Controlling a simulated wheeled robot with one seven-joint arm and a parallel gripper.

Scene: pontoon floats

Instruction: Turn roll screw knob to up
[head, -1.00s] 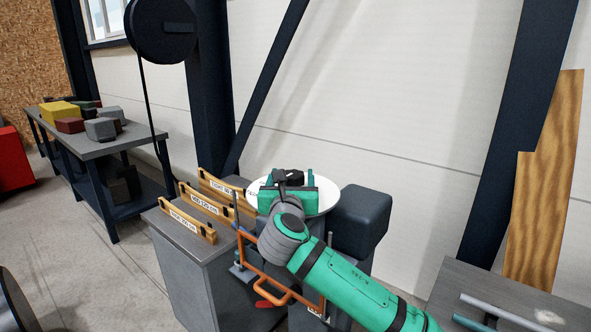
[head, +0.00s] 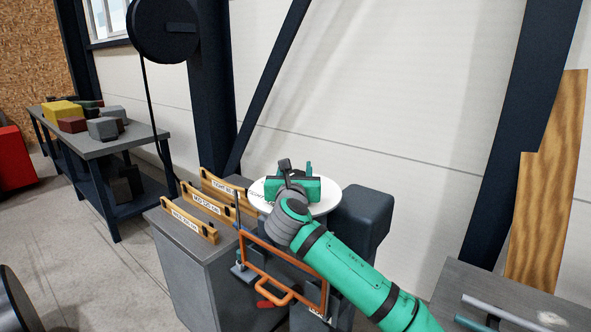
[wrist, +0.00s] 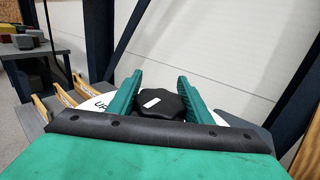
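The roll screw knob (wrist: 160,103) is black and lobed, with a white mark on its upper left, in the middle of the wrist view. It stands over a white round dial (head: 325,200). Part of an "UP" label (wrist: 100,104) shows on the dial at the left. My green gripper (wrist: 160,77) has one finger on each side of the knob. No clear gap shows, but I cannot tell whether the fingers press on it. In the head view my gripper (head: 292,172) is over the dial and the knob is largely hidden.
An orange-framed bracket (head: 285,265) stands below my wrist. Labelled wooden strips (head: 190,226) sit on the grey cabinet at left. A dark grey box (head: 365,222) is right of the dial. Another bench (head: 470,285) with rods is at lower right.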

